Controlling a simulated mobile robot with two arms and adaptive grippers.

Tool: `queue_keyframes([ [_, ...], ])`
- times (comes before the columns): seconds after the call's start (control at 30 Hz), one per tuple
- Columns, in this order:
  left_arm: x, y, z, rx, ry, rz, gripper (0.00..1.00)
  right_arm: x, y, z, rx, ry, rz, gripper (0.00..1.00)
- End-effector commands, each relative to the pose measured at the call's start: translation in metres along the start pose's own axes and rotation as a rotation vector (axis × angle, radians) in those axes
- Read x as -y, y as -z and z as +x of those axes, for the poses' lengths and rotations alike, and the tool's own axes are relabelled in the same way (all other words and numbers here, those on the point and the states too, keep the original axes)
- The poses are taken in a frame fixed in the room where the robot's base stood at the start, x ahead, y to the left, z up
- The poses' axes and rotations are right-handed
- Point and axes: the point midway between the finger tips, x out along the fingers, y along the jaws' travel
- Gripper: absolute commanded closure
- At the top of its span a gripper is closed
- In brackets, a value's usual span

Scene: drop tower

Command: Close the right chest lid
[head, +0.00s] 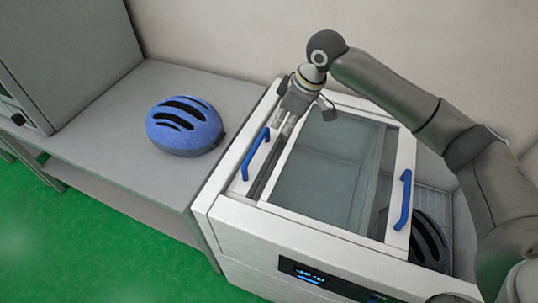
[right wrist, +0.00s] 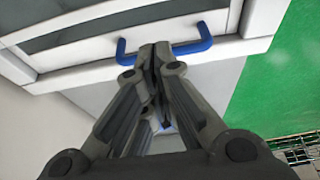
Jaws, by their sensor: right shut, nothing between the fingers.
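The white chest (head: 207,200) has glass-topped sliding lids. The right lid (head: 335,165) is slid left, overlapping the left side, and the chest's right end is open. A blue handle (head: 404,200) stands on the right lid's right edge. Another blue handle (head: 255,153) is at the left lid's left edge. My right gripper (head: 287,126) is shut and empty above the chest's back left part, near the left handle. In the right wrist view its closed fingers (right wrist: 160,55) overlap a blue handle (right wrist: 192,46); I cannot tell whether they touch. My left gripper is out of view.
A dark helmet (head: 428,240) lies inside the open right end. A blue helmet (head: 184,125) sits on the grey bench (head: 105,110) left of the chest. A wall (head: 220,35) stands close behind. Green floor (head: 95,240) is clear at the front left.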

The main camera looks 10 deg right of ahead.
Motion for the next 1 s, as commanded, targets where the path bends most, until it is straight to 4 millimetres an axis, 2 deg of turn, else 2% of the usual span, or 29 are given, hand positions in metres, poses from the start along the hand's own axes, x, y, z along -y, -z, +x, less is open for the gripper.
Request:
queue_keyframes([
  [0.03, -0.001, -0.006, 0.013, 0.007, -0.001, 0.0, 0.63, 0.0, -0.004, 0.012, 0.0, 0.0, 0.0, 1.0],
  [0.2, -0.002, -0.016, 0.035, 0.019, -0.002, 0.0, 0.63, 0.0, -0.011, 0.033, 0.0, 0.0, 0.0, 1.0],
  [0.33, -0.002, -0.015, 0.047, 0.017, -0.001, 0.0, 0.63, 0.0, -0.015, 0.045, 0.0, 0.0, 0.0, 1.0],
  [0.57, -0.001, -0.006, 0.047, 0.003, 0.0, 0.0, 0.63, 0.001, -0.016, 0.057, 0.002, 0.002, 0.0, 1.0],
  [1.0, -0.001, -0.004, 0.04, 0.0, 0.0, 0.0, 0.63, 0.001, -0.016, 0.13, 0.001, 0.001, 0.0, 1.0],
])
